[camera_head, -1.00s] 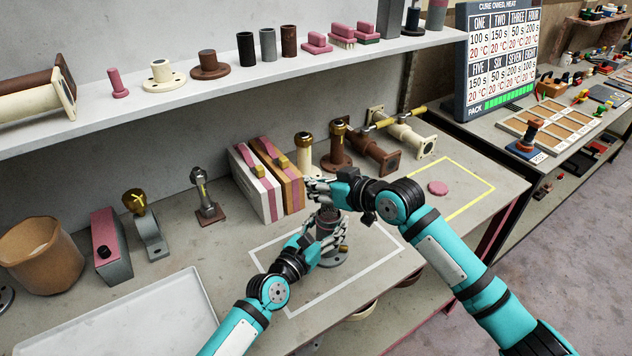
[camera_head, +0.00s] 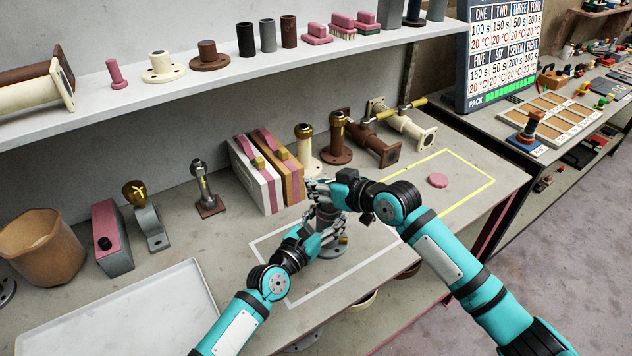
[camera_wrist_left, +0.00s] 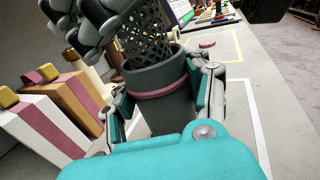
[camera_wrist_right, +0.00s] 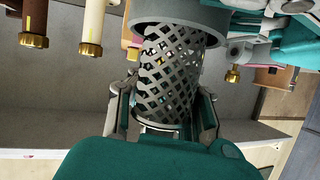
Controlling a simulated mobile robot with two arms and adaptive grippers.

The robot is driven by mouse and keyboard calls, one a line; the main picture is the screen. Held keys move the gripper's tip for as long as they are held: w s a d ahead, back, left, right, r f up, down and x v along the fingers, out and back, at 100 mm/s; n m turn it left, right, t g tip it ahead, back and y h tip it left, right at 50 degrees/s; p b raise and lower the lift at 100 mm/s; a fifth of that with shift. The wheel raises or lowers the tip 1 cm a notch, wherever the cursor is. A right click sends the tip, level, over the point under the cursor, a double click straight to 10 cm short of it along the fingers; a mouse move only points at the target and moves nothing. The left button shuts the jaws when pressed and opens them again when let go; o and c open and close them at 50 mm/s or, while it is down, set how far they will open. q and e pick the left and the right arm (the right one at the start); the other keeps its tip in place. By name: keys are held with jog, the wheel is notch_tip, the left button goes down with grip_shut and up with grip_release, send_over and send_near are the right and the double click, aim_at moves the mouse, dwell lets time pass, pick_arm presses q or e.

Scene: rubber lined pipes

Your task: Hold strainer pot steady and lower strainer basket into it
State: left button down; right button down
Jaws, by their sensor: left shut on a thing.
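The strainer pot (camera_wrist_left: 158,80) is a dark grey cylinder with a pink band, upright on a flanged foot (camera_head: 333,249) inside the white-outlined area. My left gripper (camera_head: 325,229) is shut around its body, with fingers on both sides in the left wrist view (camera_wrist_left: 160,100). The strainer basket (camera_wrist_right: 170,75), a dark grey mesh tube, has its far end inside the pot's mouth; much of the mesh stands above the rim. My right gripper (camera_head: 318,189) is above the pot, its fingers against both sides of the basket's upper end in the right wrist view (camera_wrist_right: 163,105). The basket's lower end is hidden.
White and tan boxes with pink stripes (camera_head: 257,178) stand just left of the pot. Cream and brown flanged pipes (camera_head: 337,145) stand behind. A pink disc (camera_head: 437,180) lies in the yellow-outlined area at right. A white tray (camera_head: 120,320) is at front left.

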jog(key=shift+f, duration=0.55)
jog(key=c, duration=2)
grip_release()
jog(key=o, duration=0.7)
jog(key=shift+c, duration=0.2)
jog(key=v, duration=1.2)
